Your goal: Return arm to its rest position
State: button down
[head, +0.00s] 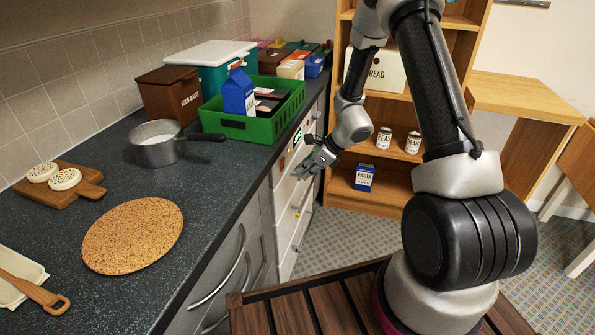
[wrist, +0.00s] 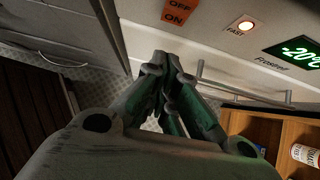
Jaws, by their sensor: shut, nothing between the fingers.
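My gripper (head: 313,163) hangs in front of the cabinet fronts, beyond the counter's edge, with my arm bent above it. In the wrist view my gripper (wrist: 168,68) has its green-sided fingers together, with nothing between them. The freezer front (wrist: 228,50) with its green display is close by in that view.
The dark counter (head: 225,190) holds a green crate (head: 245,127), a saucepan (head: 160,146), a cork mat (head: 132,236) and a wooden board (head: 85,190). A wooden shelf (head: 375,193) with cans and a blue pasta box (head: 364,178) stands behind my arm. Patterned floor (head: 340,243) lies open between.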

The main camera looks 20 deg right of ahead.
jog(key=s+d+r, duration=0.5)
jog(key=d+r, duration=0.1)
jog(key=d, duration=0.1)
jog(key=s+d+r+n+g, duration=0.1)
jog(key=s+r+n+g, duration=0.4)
jog(key=s+n, duration=0.75)
jog(key=s+d+r+n+t+h, duration=0.2)
jog(key=s+r+n, duration=0.4)
jog(key=r, duration=0.5)
jog(key=s+d+r+n+t+h, duration=0.2)
jog(key=s+r+n, duration=0.4)
jog(key=r, duration=0.5)
jog(key=s+t+h, duration=0.1)
jog(key=s+h, duration=0.1)
jog(key=shift+s+d, duration=0.3)
jog(key=shift+s, duration=0.05)
